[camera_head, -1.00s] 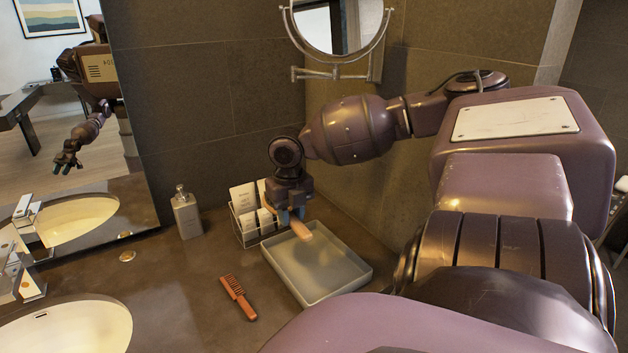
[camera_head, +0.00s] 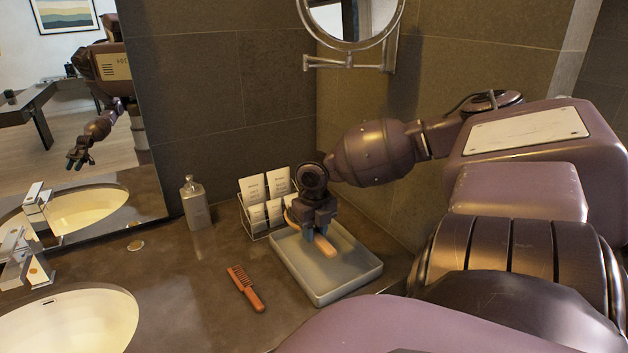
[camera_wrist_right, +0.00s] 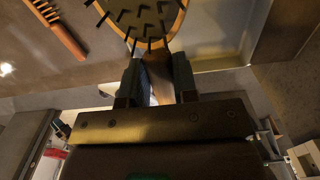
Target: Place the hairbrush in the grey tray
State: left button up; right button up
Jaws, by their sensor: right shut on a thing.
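The hairbrush (camera_head: 325,247) has a light wooden handle and is held by my right gripper (camera_head: 318,236) over the grey tray (camera_head: 345,292). In the right wrist view the brush's oval head with dark bristles (camera_wrist_right: 145,18) shows beyond the fingers. My right gripper (camera_wrist_right: 155,80) is shut on the handle there. The grey tray is shallow and rectangular and stands on the counter by the wall. Whether the brush touches the tray floor I cannot tell. My left gripper is not in direct view.
An orange-brown comb (camera_head: 245,288) lies on the counter left of the tray. A wire rack with cards (camera_head: 265,203) stands behind the tray, close to my gripper. A soap dispenser (camera_head: 195,204) and a sink (camera_head: 75,325) are further left. A round mirror hangs above.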

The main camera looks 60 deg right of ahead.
notch_tip(320, 180, down, 6)
jog(key=shift+f+b, duration=0.15)
jog(key=shift+b, duration=0.45)
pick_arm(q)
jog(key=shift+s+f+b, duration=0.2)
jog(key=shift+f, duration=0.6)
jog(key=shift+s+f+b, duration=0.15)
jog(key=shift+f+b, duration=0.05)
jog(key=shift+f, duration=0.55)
pick_arm(e)
jog(key=shift+f, duration=2.15)
jog(key=shift+f, duration=0.15)
jog(key=o, duration=0.9)
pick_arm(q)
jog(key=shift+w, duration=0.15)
pick_arm(e)
jog(key=shift+o, duration=0.2)
